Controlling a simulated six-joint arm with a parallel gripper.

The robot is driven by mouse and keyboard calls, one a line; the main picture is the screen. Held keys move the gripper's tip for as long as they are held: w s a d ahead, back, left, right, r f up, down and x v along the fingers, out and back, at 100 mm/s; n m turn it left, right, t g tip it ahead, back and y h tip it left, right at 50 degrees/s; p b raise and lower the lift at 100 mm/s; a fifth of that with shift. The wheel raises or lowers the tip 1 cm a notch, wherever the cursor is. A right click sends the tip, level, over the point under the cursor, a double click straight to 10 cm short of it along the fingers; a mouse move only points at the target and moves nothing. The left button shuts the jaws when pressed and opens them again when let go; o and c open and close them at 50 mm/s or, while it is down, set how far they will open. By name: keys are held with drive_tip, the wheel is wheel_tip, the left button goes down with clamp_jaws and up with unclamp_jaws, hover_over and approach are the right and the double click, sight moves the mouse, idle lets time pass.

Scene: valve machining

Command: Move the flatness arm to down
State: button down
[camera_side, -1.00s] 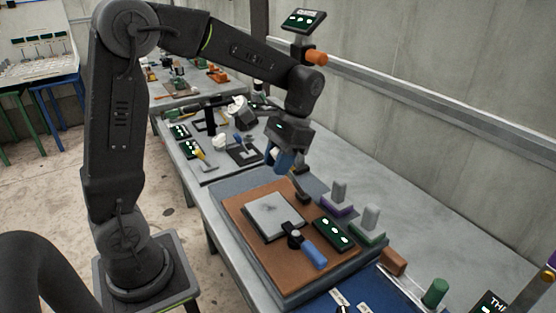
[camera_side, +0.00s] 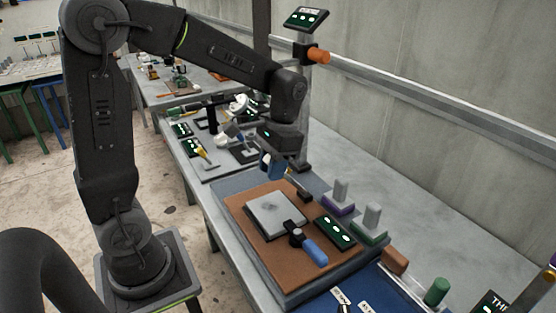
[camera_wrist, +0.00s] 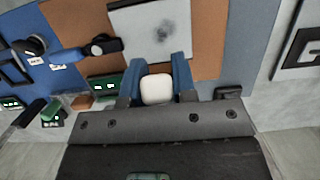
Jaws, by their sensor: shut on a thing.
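A short dark lever, which I take to be the flatness arm (camera_side: 292,183), slants up from a small dark mount at the back edge of the brown board (camera_side: 262,237). My gripper (camera_side: 271,165) is at its upper end. In the wrist view, my blue fingers (camera_wrist: 155,80) are closed on a pale rounded knob (camera_wrist: 156,90), which seems to be the lever's end. The lever's join to the knob is hidden. A grey square plate (camera_side: 275,213) lies flat on the board, and it also shows in the wrist view (camera_wrist: 150,28).
A blue-handled tool (camera_side: 314,250) lies at the plate's front edge. A post with an orange knob (camera_side: 318,56) rises behind my gripper.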

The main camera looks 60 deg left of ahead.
drive_tip(key=s+f+t, duration=0.2)
drive_tip(key=t, duration=0.1)
drive_tip(key=shift+s+f, duration=0.3)
drive_tip(key=shift+s+f+t, duration=0.3)
drive_tip(key=shift+f+t, duration=0.4)
drive_tip(key=shift+s+f+t, duration=0.3)
drive_tip(key=shift+f+t, duration=0.35)
drive_tip(key=shift+t, duration=0.05)
drive_tip(key=c, duration=0.9)
unclamp_jaws()
drive_tip(key=v, duration=1.3)
drive_tip(key=shift+s+r, duration=0.2)
drive_tip(key=shift+r, duration=0.15)
